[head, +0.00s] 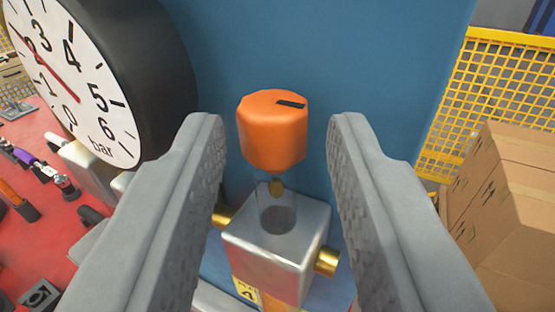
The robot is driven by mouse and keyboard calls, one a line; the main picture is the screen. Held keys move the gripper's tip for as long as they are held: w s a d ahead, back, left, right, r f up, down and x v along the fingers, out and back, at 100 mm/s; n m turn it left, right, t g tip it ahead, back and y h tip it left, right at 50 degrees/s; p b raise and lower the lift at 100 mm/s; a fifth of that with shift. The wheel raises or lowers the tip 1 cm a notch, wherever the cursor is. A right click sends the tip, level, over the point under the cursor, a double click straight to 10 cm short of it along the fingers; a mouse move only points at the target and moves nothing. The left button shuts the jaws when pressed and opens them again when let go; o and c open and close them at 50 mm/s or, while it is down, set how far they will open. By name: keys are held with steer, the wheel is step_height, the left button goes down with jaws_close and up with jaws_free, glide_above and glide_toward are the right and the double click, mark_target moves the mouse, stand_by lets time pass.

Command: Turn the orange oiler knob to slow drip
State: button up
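The orange oiler knob (272,135) is in the middle of the head view, with a black pointer mark on its top pointing to the right. Below it are a clear sight glass with a yellowish drop inside and a silver oiler block (270,262) with brass fittings at its sides. My gripper (275,140) is open, its two grey fingers on either side of the knob with a gap to each. No drip scale shows around the knob.
A large round bar gauge (75,85) with a red needle stands close at the left. A blue panel (340,60) is behind the knob. Cardboard boxes (505,215) and a yellow mesh fence (490,90) are at the right. Tools lie on a red surface (30,245) at left.

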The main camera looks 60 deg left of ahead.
steer(key=v, duration=1.6)
steer(key=shift+d, duration=0.1)
steer(key=shift+s, duration=0.1)
steer(key=s+d+r+m+t+h, duration=0.4)
steer(key=s+t, duration=0.2)
steer(key=s, duration=0.4)
steer(key=s+d+r+m+t+h, duration=0.35)
steer(key=s+d+t+h, duration=0.2)
steer(key=s, duration=0.35)
steer(key=s+d+f+m+g+h, duration=0.3)
steer(key=s+f+h, duration=0.3)
steer(key=s+f, duration=1.2)
steer(key=s+d+m, duration=0.1)
steer(key=s, duration=0.1)
steer(key=shift+s, duration=0.3)
